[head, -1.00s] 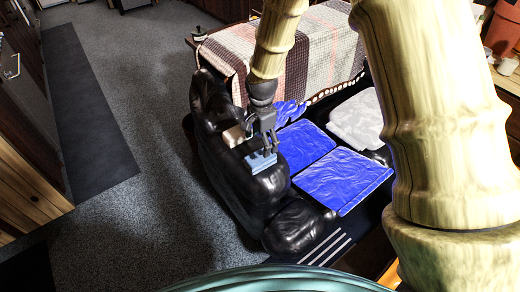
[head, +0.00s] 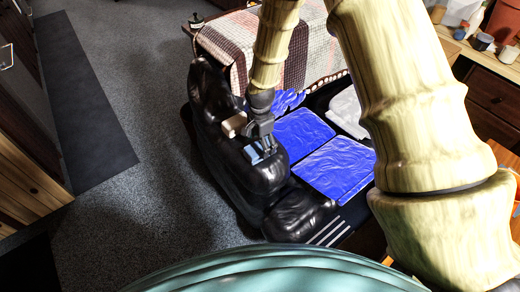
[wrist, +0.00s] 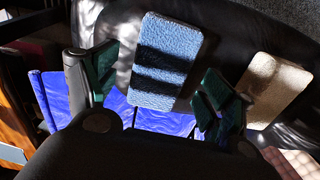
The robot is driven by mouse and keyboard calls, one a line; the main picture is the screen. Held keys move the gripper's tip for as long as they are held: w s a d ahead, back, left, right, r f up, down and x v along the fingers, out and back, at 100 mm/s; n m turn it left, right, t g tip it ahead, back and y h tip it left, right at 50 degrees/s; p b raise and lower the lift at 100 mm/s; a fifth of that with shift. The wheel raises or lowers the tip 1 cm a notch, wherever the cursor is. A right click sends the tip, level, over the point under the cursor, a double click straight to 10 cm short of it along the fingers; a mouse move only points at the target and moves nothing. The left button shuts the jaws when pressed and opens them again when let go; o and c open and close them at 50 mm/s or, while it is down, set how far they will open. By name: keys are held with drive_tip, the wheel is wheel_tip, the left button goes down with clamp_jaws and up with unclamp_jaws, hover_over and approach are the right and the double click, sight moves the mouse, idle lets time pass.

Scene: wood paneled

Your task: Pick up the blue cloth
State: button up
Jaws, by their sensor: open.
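The light blue cloth (head: 252,156) is a small folded rectangle on the arm of the black sofa, partly covered by my gripper in the head view. In the wrist view the blue cloth (wrist: 168,40) is large, with dark shadow bands across it. My gripper (wrist: 158,84) is open and empty, its fingers at either side of the cloth's near part. In the head view my gripper (head: 266,146) is right at the cloth. I cannot tell whether the fingers touch it.
A beige block-like item (head: 233,125) lies beside the cloth on the black sofa (head: 225,165). Bright blue cushions (head: 335,168) cover the seat to the right. A checkered blanket (head: 308,55) lies behind. Grey floor (head: 130,215) is clear at left.

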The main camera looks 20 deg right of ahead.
sight(260, 146)
drive_tip(key=shift+f, duration=1.5)
drive_tip(key=c, duration=1.1)
